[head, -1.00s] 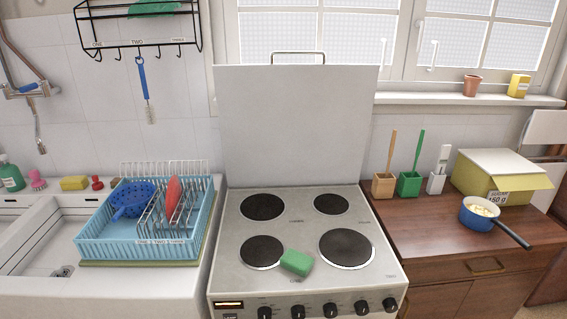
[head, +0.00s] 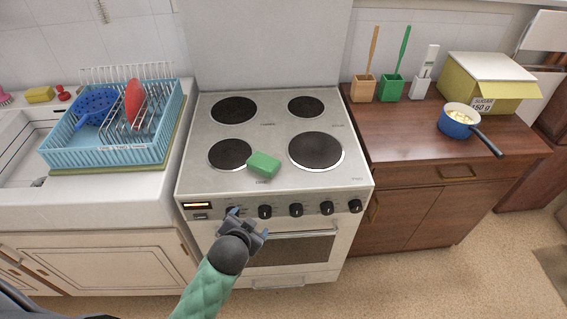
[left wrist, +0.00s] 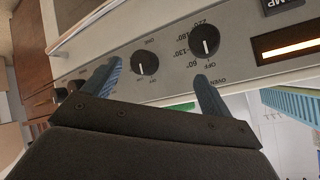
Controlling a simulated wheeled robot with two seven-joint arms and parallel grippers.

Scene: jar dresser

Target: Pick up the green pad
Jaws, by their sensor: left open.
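The green pad (head: 263,164) lies on the front of the stove top (head: 203,183), between the two front burners and partly over the edge of the front left one. My left gripper (head: 250,222) is open and empty in front of the stove's knob panel, nearer to me than the pad and apart from it. In the left wrist view the two blue fingers of the left gripper (left wrist: 158,82) stand apart before the knobs. A sliver of green shows there behind the gripper; I cannot tell if it is the pad. My right gripper is not in view.
Black knobs (head: 297,210) and an oven handle (head: 292,234) stick out from the stove front. A blue dish rack (head: 100,157) stands at the left. A blue saucepan (head: 456,128) and a yellow box (head: 490,95) stand on the right counter (head: 410,150).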

